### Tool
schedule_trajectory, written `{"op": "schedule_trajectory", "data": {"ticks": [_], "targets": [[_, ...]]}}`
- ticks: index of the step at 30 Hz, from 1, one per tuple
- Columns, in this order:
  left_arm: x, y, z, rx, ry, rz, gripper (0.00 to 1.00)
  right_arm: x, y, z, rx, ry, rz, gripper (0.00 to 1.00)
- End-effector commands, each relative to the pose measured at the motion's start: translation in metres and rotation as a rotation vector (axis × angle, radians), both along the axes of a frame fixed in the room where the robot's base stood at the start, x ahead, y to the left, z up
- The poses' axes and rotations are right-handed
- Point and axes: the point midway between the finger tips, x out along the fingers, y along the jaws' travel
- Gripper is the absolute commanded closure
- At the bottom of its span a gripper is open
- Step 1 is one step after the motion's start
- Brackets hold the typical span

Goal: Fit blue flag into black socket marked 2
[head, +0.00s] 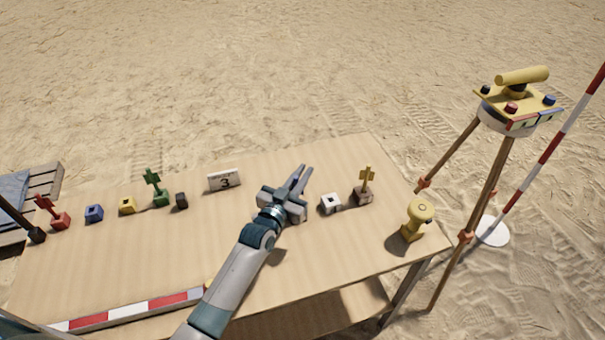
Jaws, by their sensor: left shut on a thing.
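My left gripper (306,173) is over the middle of the table, right of the number 3 sign. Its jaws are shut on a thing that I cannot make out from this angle. No blue flag shows in view. A small black socket block (181,201) stands on the table left of the sign, apart from my gripper. I cannot read a 2 on it. My right gripper is not in view.
A tripod (452,152) stands right.

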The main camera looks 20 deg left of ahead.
Motion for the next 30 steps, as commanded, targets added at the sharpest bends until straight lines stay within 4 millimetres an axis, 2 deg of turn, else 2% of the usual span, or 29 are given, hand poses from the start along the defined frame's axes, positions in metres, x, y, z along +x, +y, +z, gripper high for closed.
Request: {"op": "schedule_trajectory", "data": {"ticks": [30], "targets": [[0.000, 0.000, -0.022, 0.000, 0.000, 0.000, 1.00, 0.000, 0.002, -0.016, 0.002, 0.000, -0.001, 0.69]]}}
